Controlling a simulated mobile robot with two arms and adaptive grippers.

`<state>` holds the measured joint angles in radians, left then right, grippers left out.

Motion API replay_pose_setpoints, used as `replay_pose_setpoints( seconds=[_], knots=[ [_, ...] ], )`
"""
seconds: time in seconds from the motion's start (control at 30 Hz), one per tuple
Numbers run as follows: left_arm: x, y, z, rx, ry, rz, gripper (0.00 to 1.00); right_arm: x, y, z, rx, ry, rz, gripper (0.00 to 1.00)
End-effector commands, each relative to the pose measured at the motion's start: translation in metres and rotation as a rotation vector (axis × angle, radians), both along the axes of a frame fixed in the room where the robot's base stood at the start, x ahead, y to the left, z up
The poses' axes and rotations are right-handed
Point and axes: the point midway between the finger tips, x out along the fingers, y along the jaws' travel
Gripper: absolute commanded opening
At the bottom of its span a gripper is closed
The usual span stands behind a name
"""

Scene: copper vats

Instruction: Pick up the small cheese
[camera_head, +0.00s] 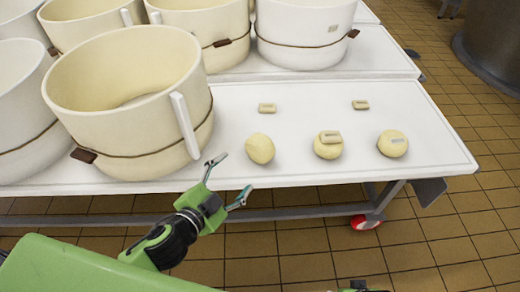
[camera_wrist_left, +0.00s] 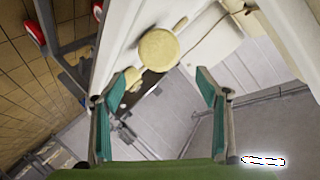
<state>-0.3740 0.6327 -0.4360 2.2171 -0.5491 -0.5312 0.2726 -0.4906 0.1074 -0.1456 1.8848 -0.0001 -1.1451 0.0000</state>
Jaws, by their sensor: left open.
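Three small pale yellow cheeses lie in a row near the front edge of the white table: a left one (camera_head: 260,149), a middle one (camera_head: 328,150) and a right one (camera_head: 392,147). Their sizes look similar. My left gripper (camera_head: 231,176) is open and empty at the table's front edge, just left of and nearer than the left cheese, not touching it. In the left wrist view the open fingers (camera_wrist_left: 160,88) show with a round cheese (camera_wrist_left: 158,49) beyond them. A smaller yellow piece (camera_wrist_left: 132,77) is partly hidden there. My right gripper does not show clearly.
A large cream vat (camera_head: 125,105) stands close left of my left gripper, with more vats behind. The white table (camera_head: 440,150) is clear at right.

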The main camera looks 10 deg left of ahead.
Motion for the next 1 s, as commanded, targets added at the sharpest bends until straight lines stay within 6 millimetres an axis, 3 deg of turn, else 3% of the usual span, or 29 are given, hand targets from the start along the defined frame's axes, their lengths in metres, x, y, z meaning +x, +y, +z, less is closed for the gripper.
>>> replay_pose_setpoints(
  seconds=[0.17, 0.53, 0.87, 1.0],
  knots=[
    [0.012, -0.008, -0.001, 0.007, -0.022, -0.029, 0.68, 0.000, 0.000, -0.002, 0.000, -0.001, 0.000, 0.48],
    [0.067, -0.022, -0.020, 0.008, -0.019, -0.026, 0.68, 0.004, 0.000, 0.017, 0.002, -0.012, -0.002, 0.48],
    [0.089, -0.028, -0.027, 0.007, -0.018, -0.026, 0.68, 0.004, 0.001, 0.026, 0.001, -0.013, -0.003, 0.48],
    [0.107, -0.033, -0.033, 0.007, -0.018, -0.026, 0.68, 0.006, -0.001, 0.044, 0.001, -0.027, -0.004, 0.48]
  ],
)
